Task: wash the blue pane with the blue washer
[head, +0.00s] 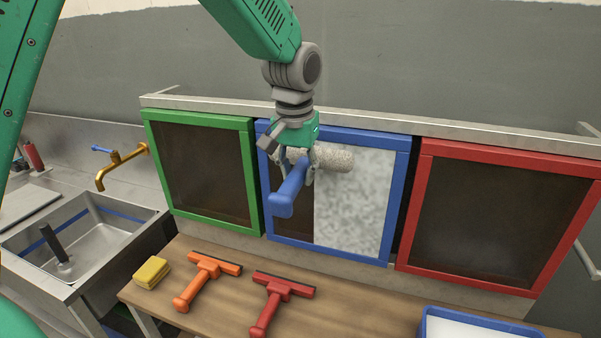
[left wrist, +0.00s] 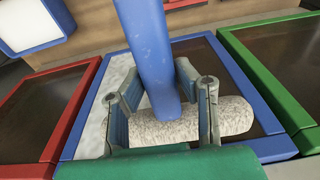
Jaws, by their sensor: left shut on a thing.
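The blue washer (head: 287,192) has a blue handle and a fluffy whitish roller. My left gripper (head: 300,168) is shut on it, with the handle pointing out from the pane. In the left wrist view, the washer (left wrist: 148,50) stands between the fingers of the gripper (left wrist: 165,100). The roller lies across the upper part of the blue pane (head: 362,205), seemingly against it. The pane's right part is covered in mottled whitish film; its lower left part is bare and dark brown. My right gripper is not in view.
A green-framed pane (head: 205,170) stands left and a red-framed pane (head: 478,225) right. On the wooden bench lie a yellow sponge (head: 152,272), an orange squeegee (head: 205,276), a red squeegee (head: 275,298) and a blue-rimmed tray (head: 470,325). A sink (head: 95,250) is at left.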

